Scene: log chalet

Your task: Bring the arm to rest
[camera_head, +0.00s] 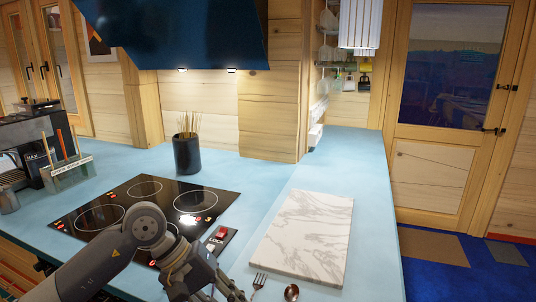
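My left arm comes in from the bottom left and reaches over the front of the cooktop. My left gripper (217,290) is at the bottom edge of the view, low over the counter's front and left of a fork. Its fingers are small and partly cut off, so I cannot tell how far apart they are. I see nothing clearly held in it. My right gripper is not in view.
A black cooktop (145,207) lies under my arm. A marble board (306,236), a fork (258,283) and a spoon (291,292) lie to the right. A dark utensil pot (187,154) and coffee machine (32,145) stand behind. The blue counter (340,155) is clear at the back right.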

